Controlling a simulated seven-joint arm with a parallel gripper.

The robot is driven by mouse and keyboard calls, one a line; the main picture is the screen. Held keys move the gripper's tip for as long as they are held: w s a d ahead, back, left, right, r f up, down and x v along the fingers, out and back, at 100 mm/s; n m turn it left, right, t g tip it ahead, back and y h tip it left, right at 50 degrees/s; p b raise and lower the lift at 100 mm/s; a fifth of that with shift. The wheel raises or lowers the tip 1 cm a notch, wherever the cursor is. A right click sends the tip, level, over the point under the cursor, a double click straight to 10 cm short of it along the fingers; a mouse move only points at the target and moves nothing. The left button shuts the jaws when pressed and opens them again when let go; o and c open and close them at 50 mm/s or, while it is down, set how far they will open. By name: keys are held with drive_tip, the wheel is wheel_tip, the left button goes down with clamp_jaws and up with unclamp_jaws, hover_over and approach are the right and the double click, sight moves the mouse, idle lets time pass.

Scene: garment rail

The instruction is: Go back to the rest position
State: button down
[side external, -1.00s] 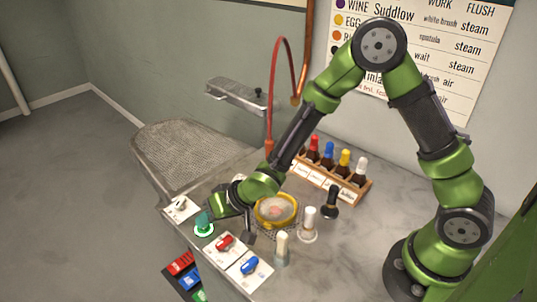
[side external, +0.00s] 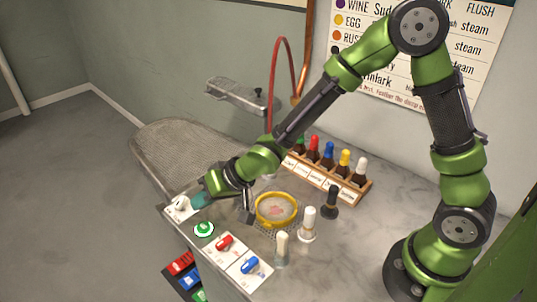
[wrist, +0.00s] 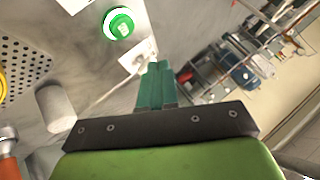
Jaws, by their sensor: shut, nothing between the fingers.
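My gripper (side external: 201,200) is over the front left of the grey worktop, with its teal fingers close together and nothing between them. In the wrist view the closed teal fingers (wrist: 157,85) also show as empty. In the side view it is just above and behind the round green button (side external: 204,229), apart from it, and partly overlaps the white card with a small switch (side external: 180,207). The green button also shows in the wrist view (wrist: 118,24), clear of the fingers. Height above the worktop is hard to tell.
A yellow-rimmed dish (side external: 277,223), white-topped brush (side external: 308,224), black-topped brush (side external: 331,201) and red and blue switches (side external: 224,243) stand close by. A bottle rack (side external: 330,181) and red hose (side external: 291,75) are behind. The pressing board (side external: 180,148) is clear.

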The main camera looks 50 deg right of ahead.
drive_tip(key=shift+s+d+f+g+h, duration=0.5)
drive_tip(key=shift+s+d+f+g, duration=0.2)
drive_tip(key=shift+s+d+f, duration=0.35)
drive_tip(key=s+d+r+m+t+h, duration=0.1)
drive_tip(key=s+d+r+m+h, duration=0.1)
drive_tip(key=s+d+r, duration=1.4)
drive_tip(key=v, duration=0.4)
drive_tip(key=shift+a, duration=0.25)
drive_tip(key=shift+f, duration=0.1)
